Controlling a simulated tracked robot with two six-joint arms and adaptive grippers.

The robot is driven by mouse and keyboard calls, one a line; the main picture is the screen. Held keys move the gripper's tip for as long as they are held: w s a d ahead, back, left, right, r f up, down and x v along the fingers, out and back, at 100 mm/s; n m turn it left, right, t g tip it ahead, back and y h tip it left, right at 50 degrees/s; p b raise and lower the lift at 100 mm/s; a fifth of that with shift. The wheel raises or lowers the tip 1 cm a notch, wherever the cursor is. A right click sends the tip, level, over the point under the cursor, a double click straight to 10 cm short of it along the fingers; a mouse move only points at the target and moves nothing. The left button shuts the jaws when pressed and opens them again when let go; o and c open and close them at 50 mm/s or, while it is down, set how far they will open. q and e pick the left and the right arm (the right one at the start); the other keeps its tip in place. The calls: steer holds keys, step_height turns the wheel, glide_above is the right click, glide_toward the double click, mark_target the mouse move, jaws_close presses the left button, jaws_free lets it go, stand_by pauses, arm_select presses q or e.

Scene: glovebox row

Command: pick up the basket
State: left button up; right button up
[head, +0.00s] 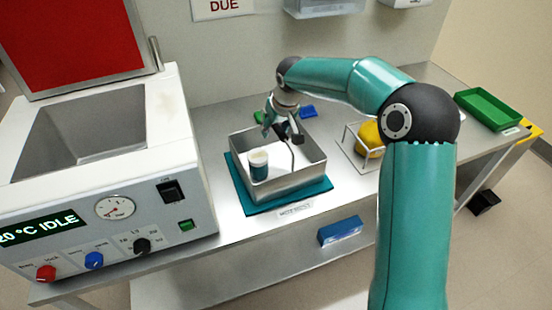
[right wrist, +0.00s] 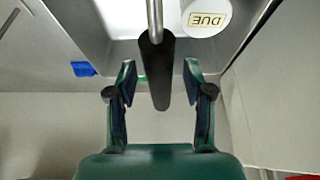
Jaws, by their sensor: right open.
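The basket (head: 307,166) is a grey metal open box on a teal mat (head: 262,206) on the bench. A white jar with a blue band (head: 258,165) stands inside it at the left. My right gripper (head: 283,130) is over the basket's far side, open. In the right wrist view its two fingers (right wrist: 160,88) stand on either side of the basket's dark handle grip (right wrist: 156,68), with gaps on both sides. A thin metal rod runs from the grip. My left gripper is not in view.
A large bath unit (head: 105,190) with knobs and a gauge stands close at the left. A yellow item in a wire rack (head: 369,138) is at the right. A green tray (head: 488,108) is at the far right end. Blue (head: 308,112) and green items lie behind the basket.

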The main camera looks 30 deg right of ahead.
steer(key=shift+f, duration=0.25)
stand_by(0.3)
jaws_close()
stand_by(0.4)
steer(key=shift+r, duration=0.1)
